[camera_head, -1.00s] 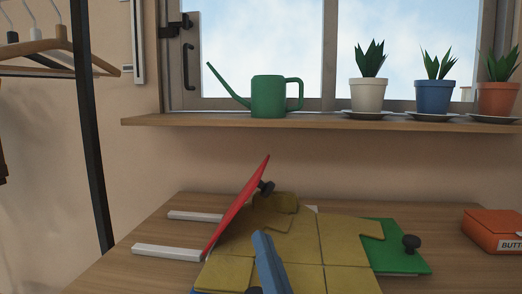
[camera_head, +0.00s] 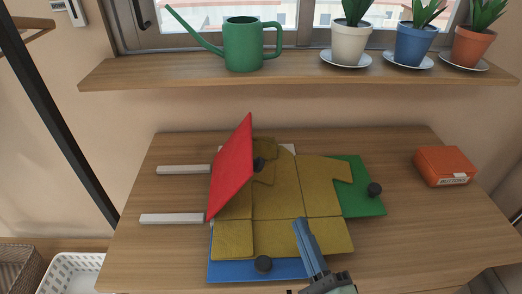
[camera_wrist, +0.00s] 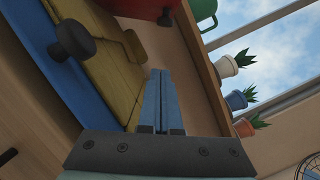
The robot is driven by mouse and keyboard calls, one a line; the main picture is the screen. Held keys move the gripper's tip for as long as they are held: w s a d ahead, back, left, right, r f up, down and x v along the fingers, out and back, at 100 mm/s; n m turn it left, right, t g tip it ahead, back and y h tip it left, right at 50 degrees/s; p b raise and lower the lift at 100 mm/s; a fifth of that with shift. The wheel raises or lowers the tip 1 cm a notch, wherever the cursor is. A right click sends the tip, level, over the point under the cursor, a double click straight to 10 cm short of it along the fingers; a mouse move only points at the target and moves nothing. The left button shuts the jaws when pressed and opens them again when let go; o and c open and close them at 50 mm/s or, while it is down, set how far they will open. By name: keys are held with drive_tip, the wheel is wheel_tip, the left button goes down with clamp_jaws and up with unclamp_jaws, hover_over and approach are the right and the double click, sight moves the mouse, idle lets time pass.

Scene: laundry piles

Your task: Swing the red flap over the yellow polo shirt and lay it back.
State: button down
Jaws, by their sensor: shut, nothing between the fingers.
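The red flap (camera_head: 232,170) stands raised and tilted at the left side of the yellow polo shirt (camera_head: 278,205), its upper edge leaning right. A black knob (camera_head: 259,164) is on its right face. The shirt lies spread on the folding board, with the green flap (camera_head: 362,190) showing at right and the blue flap (camera_head: 225,271) at front. My gripper (camera_head: 299,221) is shut and empty, in front of or above the shirt's lower right part, apart from the red flap. In the wrist view my closed fingers (camera_wrist: 159,75) point towards the wall, with red (camera_wrist: 138,8) at the top.
Two pale bars (camera_head: 184,218) lie on the table left of the flap. An orange button box (camera_head: 444,165) sits at right. A shelf (camera_head: 300,73) with a green watering can (camera_head: 243,45) and potted plants runs behind. A white basket (camera_head: 70,275) is at lower left.

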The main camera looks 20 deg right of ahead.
sight(236, 167)
drive_tip(key=shift+s+d+m, duration=0.1)
drive_tip(key=shift+d+m, duration=0.05)
drive_tip(key=shift+m, duration=0.35)
drive_tip(key=shift+w+r, duration=0.1)
drive_tip(key=shift+w, duration=0.25)
drive_tip(key=w, duration=0.3)
drive_tip(key=w+r+p, duration=0.1)
drive_tip(key=w, duration=0.5)
drive_tip(key=shift+w+d+r, duration=0.2)
drive_tip(key=shift+d+r, duration=0.05)
drive_tip(key=shift+d, duration=0.1)
drive_tip(key=shift+w+a+r+p, duration=0.1)
drive_tip(key=shift+a+r+p, duration=0.65)
drive_tip(key=shift+a+p, duration=0.25)
drive_tip(key=shift+w+a+r, duration=0.1)
drive_tip(key=shift+a+r, duration=0.15)
drive_tip(key=shift+a, duration=0.3)
drive_tip(key=shift+r, duration=0.1)
